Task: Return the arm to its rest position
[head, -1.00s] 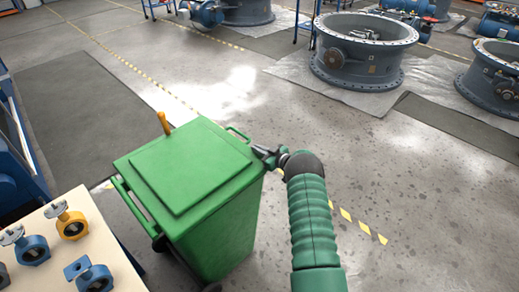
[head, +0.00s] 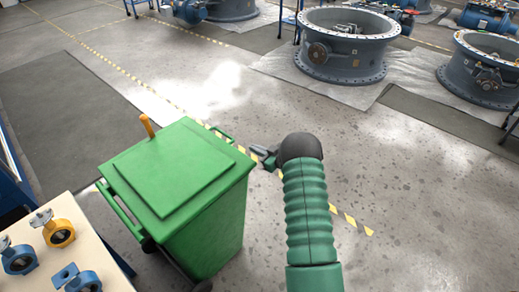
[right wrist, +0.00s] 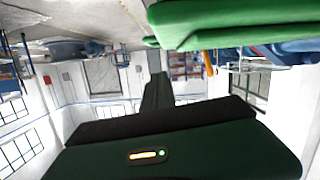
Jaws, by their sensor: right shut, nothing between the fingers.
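My right arm (head: 308,205) comes in from the bottom of the head view, a green ribbed sleeve with a dark rounded wrist. My right gripper (head: 262,156) is at its far end, shut and empty, just right of the green bin (head: 205,225) near its lid's edge. In the right wrist view the gripper's dark fingers (right wrist: 156,92) stick out from its dark green body, with nothing held. The bin also shows there at the upper right (right wrist: 225,22), apart from the fingers. My left gripper is not in view.
A table (head: 85,225) with blue and yellow valves is at the lower left. Large grey valve rings (head: 345,45) stand farther back. The floor (head: 420,220) right of my arm is clear.

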